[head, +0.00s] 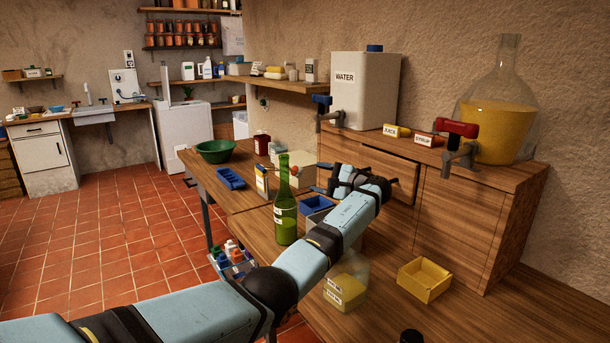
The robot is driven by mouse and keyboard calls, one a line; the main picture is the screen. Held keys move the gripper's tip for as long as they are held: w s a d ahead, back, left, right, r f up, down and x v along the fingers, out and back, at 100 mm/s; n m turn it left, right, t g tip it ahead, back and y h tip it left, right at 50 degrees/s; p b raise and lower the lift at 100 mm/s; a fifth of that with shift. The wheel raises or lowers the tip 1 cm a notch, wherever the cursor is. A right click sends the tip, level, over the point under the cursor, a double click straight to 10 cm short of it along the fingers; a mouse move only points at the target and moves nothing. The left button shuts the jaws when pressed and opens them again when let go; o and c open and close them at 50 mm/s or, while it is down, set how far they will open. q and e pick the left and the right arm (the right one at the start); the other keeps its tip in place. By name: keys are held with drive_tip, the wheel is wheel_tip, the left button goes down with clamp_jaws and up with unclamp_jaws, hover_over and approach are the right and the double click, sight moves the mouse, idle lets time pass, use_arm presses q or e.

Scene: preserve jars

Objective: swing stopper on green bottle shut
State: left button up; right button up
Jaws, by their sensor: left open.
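The green bottle (286,222) stands upright on the wooden table, with a pale label and green contents in its lower part. A small orange-red stopper (294,170) shows at the right side of its neck, away from the mouth, so the bottle top looks uncovered. Its wire is too small to make out. My left gripper (322,180) is open, to the right of the bottle neck at about the stopper's height. It appears empty and apart from the bottle, though the depth gap is hard to judge.
A blue tray (316,205) and a labelled glass jar (346,284) are close to my left arm. A yellow box (424,279) is at the right. A green bowl (215,151) and a blue bin (230,178) stand farther back. The front right tabletop has free room.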

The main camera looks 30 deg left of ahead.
sight(302, 173)
use_arm(q)
drive_tip(key=a, duration=0.5)
drive_tip(key=shift+a, duration=0.2)
drive_tip(key=shift+r, duration=0.1)
drive_tip(key=c, duration=0.9)
